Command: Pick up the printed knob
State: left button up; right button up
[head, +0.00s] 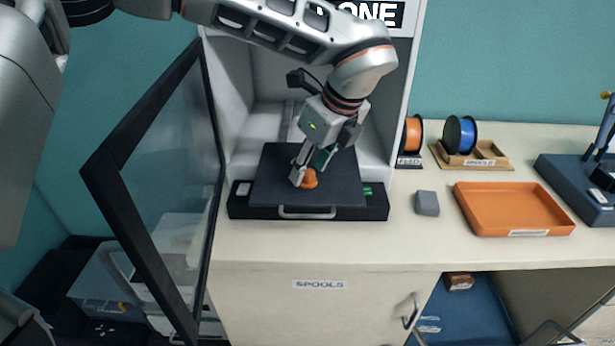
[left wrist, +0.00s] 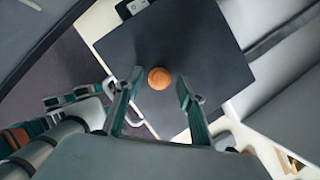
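The printed knob (head: 309,179) is small, round and orange. It sits on the dark build plate (head: 262,186) at the front of the open white printer. In the left wrist view the knob (left wrist: 159,78) lies on the plate (left wrist: 205,50), ahead of and between my two spread fingertips. My left gripper (head: 308,172) is open and reaches down at the knob, partly in front of it in the head view. In the left wrist view my left gripper (left wrist: 158,88) holds nothing. Whether a finger touches the knob I cannot tell. My right gripper is not in view.
The printer's glass door (head: 160,180) stands open on the left. An orange tray (head: 513,208), a grey block (head: 427,203), and orange (head: 413,134) and blue (head: 460,135) spools stand on the counter to the right. The counter's front strip is clear.

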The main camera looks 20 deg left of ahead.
pick_arm(q)
jog(key=shift+w+a+f, duration=0.1)
jog(key=shift+f, duration=0.35)
jog(key=c, duration=0.8)
jog(key=shift+r, duration=0.1)
jog(key=shift+c, duration=0.2)
